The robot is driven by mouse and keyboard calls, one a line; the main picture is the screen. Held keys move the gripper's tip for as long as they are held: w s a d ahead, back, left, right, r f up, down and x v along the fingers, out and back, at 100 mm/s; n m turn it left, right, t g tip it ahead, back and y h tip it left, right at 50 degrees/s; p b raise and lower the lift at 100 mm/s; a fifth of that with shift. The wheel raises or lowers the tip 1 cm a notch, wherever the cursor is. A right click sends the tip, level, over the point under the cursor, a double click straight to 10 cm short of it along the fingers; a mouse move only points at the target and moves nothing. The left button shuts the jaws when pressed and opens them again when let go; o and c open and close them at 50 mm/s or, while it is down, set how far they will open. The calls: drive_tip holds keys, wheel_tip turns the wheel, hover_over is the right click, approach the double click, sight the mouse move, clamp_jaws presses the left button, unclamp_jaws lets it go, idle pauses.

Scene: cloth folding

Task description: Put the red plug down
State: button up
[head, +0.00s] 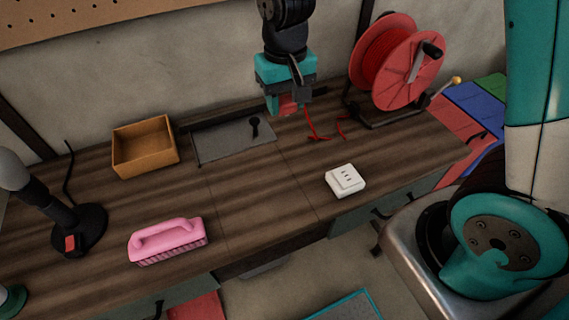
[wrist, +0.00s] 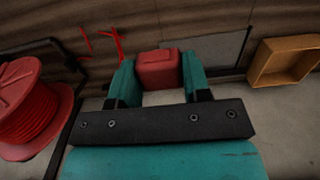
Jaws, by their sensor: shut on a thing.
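The red plug (wrist: 158,69) is held between the two teal fingers of my gripper (wrist: 155,78) in the wrist view. In the head view the red plug (head: 288,104) shows at the lower end of my gripper (head: 287,98), which is over the back of the wooden table (head: 240,220), near the wall. The gripper is shut on the plug. A red cord (head: 318,128) lies in loose bends on the table to the right of the plug. Whether the plug touches the table cannot be told.
A red cable reel (head: 410,68) stands at the back right. A white socket block (head: 345,180) sits near the front edge. A grey plate (head: 215,143) with a small black item, an orange box (head: 145,147) and a pink brush (head: 167,240) lie left. The table's middle is clear.

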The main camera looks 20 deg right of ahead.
sight(285, 168)
wheel_tip(285, 168, down, 17)
drive_tip(key=shift+f+p, duration=0.15)
drive_tip(key=shift+p, duration=0.6)
drive_tip(key=shift+f+b, duration=0.5)
drive_tip(key=shift+f, duration=0.2)
drive_tip(key=o, duration=1.2)
drive_tip(key=shift+r, duration=0.15)
